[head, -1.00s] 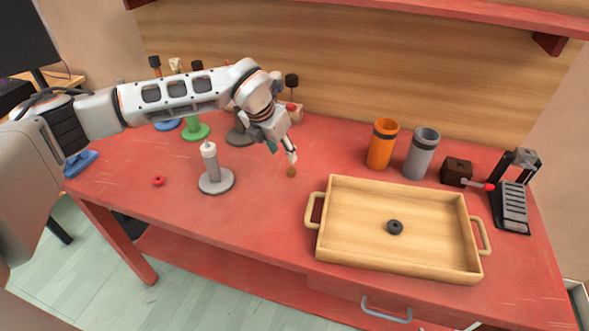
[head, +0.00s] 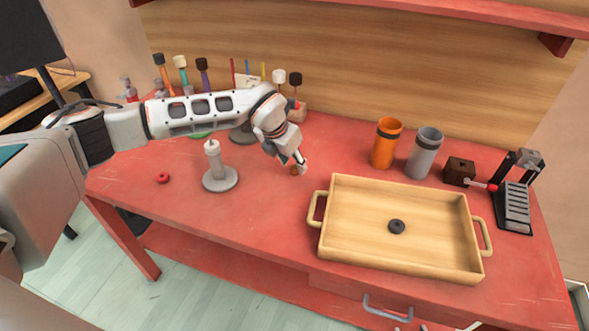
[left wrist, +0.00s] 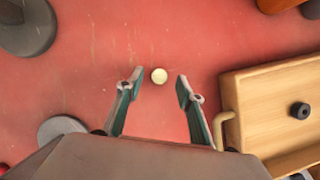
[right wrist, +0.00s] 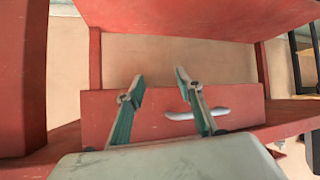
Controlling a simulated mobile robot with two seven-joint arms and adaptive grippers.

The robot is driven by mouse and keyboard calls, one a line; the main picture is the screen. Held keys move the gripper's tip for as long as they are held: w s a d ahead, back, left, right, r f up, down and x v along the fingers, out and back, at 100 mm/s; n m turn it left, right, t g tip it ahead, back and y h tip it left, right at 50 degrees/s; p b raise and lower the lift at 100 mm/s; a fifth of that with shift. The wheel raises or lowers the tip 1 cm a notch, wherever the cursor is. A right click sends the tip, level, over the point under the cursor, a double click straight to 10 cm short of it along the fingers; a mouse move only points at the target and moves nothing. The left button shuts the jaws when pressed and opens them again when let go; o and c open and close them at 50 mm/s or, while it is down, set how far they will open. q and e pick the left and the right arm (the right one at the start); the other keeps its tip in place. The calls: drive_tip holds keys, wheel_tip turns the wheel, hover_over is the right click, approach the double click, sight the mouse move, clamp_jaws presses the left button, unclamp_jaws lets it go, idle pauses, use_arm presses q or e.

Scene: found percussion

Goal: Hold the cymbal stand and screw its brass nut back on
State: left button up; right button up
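A small brass nut (head: 294,171) lies on the red bench, left of the wooden tray. It shows as a pale round piece in the left wrist view (left wrist: 159,75). My left gripper (head: 301,166) is above it, open and empty, with its fingertips on either side of the nut in the left wrist view (left wrist: 158,86). A grey stand with a round base and upright post (head: 220,178) stands to the left; I take it for the cymbal stand. My right gripper (right wrist: 150,82) is open and empty, facing the bench's drawer front.
The wooden tray (head: 345,246) holds a dark ring (head: 397,227). A red ring (head: 163,178) lies left of the stand. Orange (head: 385,145) and grey (head: 424,153) cylinders, a brown box (head: 459,171) and a pedal (head: 514,200) stand right. Several mallets stand behind my left arm.

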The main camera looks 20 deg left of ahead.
sight(294, 168)
use_arm(q)
drive_tip(key=shift+x, duration=1.1)
drive_tip(key=c, duration=1)
drive_tip(key=shift+r, duration=0.15)
wheel_tip(294, 168, up, 20)
drive_tip(key=shift+f+b, duration=0.1)
drive_tip(key=shift+b, duration=0.4)
